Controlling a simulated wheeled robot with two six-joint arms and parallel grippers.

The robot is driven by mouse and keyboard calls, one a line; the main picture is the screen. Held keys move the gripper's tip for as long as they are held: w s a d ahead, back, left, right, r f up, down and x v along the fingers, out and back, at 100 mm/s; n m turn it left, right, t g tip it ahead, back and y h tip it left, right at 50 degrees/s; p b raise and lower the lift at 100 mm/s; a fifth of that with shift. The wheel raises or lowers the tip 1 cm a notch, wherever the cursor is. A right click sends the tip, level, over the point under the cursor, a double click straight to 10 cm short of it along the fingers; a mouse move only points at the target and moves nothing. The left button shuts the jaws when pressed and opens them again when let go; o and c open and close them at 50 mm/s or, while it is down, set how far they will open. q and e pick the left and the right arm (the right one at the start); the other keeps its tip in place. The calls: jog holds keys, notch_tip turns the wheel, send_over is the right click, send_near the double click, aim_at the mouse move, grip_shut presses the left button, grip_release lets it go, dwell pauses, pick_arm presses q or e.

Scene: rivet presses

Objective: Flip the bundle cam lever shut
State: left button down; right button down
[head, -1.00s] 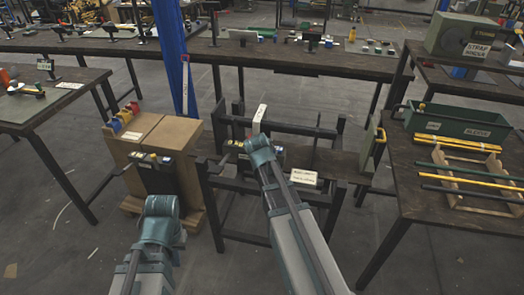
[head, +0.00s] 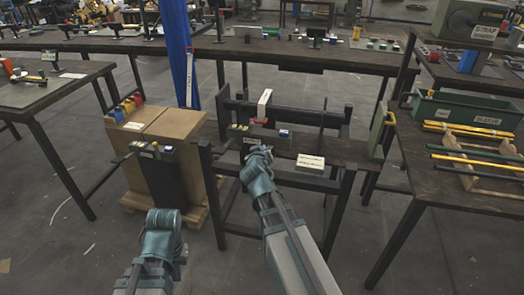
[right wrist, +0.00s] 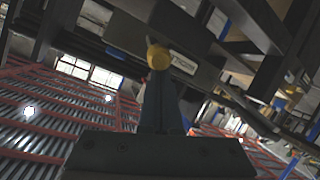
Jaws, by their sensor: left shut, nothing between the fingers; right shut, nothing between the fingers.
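A dark clamp fixture (head: 262,137) with a yellow patch and a blue patch sits on the low black stand. A pale labelled bar (head: 264,105) rises from it, tilted; I cannot tell whether it is the cam lever. A yellow knob (right wrist: 158,57) shows just past the fingertips of my right gripper (right wrist: 162,82) in the right wrist view; I cannot tell if they touch. That gripper (head: 258,152) is shut and empty, in front of the fixture in the head view. My left gripper (head: 163,212) is shut and empty, low in front of the cardboard box.
A cardboard box (head: 180,128) on a pallet stands left of the stand, with a second dark fixture (head: 155,151) in front. A white label block (head: 310,162) lies on the stand's right part. A bench (head: 425,182) with a green bin (head: 465,113) and rods is at right.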

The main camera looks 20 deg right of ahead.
pick_arm(q)
jog(key=shift+s+a+f, duration=0.15)
jog(key=shift+f, duration=0.25)
pick_arm(e)
jog(key=shift+s+a+f, duration=0.15)
jog(key=shift+s+f, duration=0.15)
jog(key=shift+f, duration=0.1)
